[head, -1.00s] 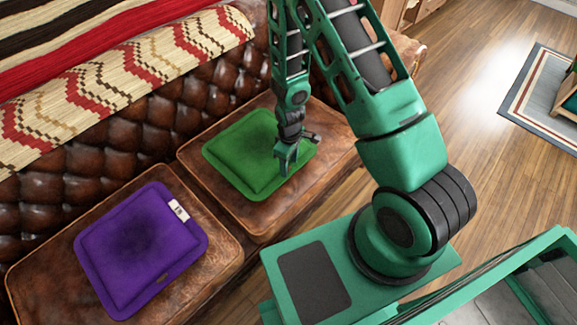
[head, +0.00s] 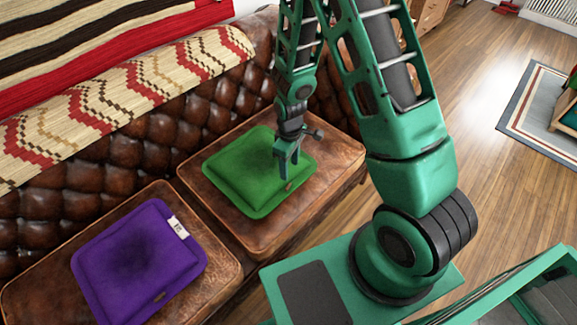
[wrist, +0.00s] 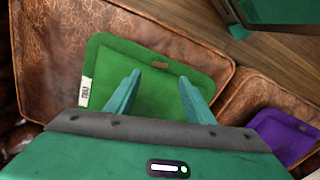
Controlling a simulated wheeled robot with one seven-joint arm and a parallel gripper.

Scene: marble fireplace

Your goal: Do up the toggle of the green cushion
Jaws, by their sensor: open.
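The green cushion (head: 243,178) lies flat on a brown leather seat of the sofa. In the wrist view the green cushion (wrist: 150,88) shows a small brown toggle (wrist: 160,65) near its far edge and a white label (wrist: 86,91) at its left edge. The toggle also shows as a small brown spot in the head view (head: 288,187). My gripper (head: 285,176) points down over the cushion's right part, close to the toggle. In the wrist view its two fingers (wrist: 160,76) are apart with nothing between them. Whether the toggle is fastened is too small to tell.
A purple cushion (head: 140,262) with a white label lies on the left seat (head: 222,285). The tufted leather backrest (head: 150,150) rises behind both seats, with a patterned woven blanket (head: 130,90) over it. Open wooden floor (head: 480,90) lies to the right.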

